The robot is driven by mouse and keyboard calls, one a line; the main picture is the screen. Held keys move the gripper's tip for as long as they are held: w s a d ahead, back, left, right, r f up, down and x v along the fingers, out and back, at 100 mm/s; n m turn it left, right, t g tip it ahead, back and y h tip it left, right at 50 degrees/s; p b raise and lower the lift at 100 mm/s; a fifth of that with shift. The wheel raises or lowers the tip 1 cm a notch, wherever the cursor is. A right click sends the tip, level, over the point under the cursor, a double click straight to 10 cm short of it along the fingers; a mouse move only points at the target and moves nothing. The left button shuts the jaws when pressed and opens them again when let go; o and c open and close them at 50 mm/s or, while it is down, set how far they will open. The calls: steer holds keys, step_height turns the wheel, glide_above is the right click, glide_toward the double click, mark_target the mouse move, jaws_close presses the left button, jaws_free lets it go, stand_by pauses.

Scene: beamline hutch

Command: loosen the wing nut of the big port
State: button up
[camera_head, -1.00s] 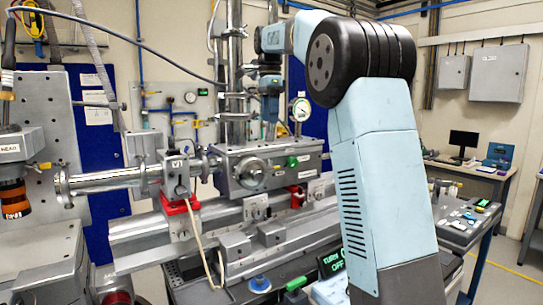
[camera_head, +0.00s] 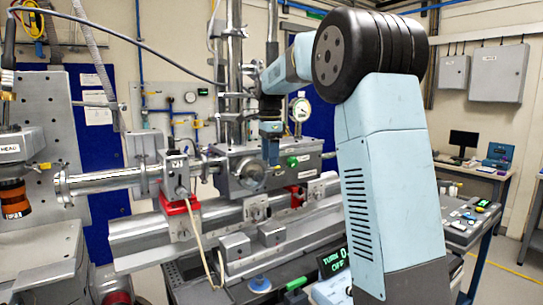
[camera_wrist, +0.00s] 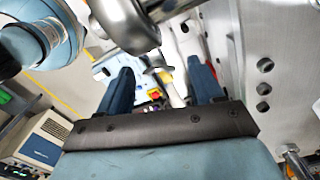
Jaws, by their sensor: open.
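The big port appears to be the round flanged port (camera_head: 250,172) on the front of the steel chamber (camera_head: 300,150) in the head view. My gripper (camera_head: 271,152) hangs down just in front of the chamber, beside that port's right edge. In the wrist view my gripper (camera_wrist: 162,88) is open, its two blue fingers apart with nothing gripped. A rounded metal flange (camera_wrist: 128,25) is close beyond the fingers. A small shiny metal piece (camera_wrist: 155,63) shows near the gap between them; I cannot tell whether it is the wing nut. No wing nut is clearly made out in the head view.
A steel beam pipe (camera_head: 105,180) runs left from the chamber. A red-based clamp block (camera_head: 178,190) and a grey rail (camera_head: 150,240) lie below. A dial gauge (camera_head: 300,108) stands behind, right of my gripper. A perforated metal plate (camera_wrist: 278,70) fills the right in the wrist view.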

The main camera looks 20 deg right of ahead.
steer(key=shift+c, duration=0.3)
steer(key=c, duration=1)
steer(key=shift+r+n, duration=0.1)
steer(key=shift+n, duration=1)
steer(key=o, duration=1.1)
steer(key=shift+c, duration=0.2)
step_height(320, 180, up, 14)
steer(key=shift+f, duration=0.25)
